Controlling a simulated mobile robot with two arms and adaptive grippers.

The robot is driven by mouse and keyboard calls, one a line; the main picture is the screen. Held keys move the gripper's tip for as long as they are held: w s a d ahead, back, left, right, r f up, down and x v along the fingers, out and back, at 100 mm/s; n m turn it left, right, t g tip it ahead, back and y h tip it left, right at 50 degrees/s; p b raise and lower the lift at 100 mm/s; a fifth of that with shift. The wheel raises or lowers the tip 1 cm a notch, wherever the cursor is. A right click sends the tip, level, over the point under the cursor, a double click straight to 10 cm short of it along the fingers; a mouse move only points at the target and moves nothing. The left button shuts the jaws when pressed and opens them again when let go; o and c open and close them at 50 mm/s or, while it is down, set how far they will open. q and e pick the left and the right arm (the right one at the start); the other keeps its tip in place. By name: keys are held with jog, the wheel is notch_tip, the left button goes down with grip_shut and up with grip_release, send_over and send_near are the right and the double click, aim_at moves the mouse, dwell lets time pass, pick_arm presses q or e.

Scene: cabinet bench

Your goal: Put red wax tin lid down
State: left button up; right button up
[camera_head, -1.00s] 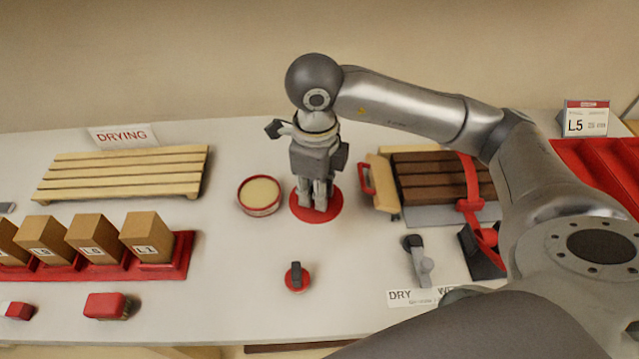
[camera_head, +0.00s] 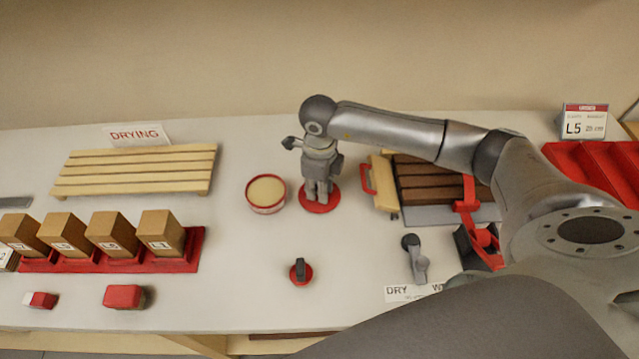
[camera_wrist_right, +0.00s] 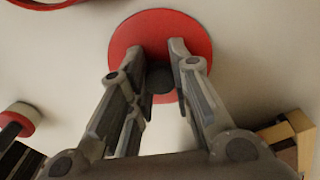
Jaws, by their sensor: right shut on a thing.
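The red wax tin lid (camera_head: 314,207) is a flat red disc just right of the open round wax tin (camera_head: 266,193), which has a red rim and pale wax inside. My right gripper (camera_head: 319,195) points down over the lid and hides part of it. In the right wrist view the lid (camera_wrist_right: 130,40) lies flat beneath the fingers, with its dark knob (camera_wrist_right: 160,80) between the fingertips. The right gripper is shut on this knob. The lid is at or very near the white bench top; I cannot tell whether it touches. My left gripper is not in view.
A small red piece with a dark handle (camera_head: 301,271) stands in front of the lid. A brown slatted rack (camera_head: 430,180) is to the right, a pale drying rack (camera_head: 130,170) to the left. Boxes (camera_head: 162,233) stand front left. Bench between is clear.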

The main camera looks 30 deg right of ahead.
jog(key=shift+f, duration=0.1)
jog(key=shift+f, duration=0.15)
jog(key=o, duration=0.9)
jog(key=shift+r, duration=0.2)
jog(key=shift+r, duration=0.2)
jog(key=shift+r+b, duration=1.75)
jog(key=shift+r, duration=4.1)
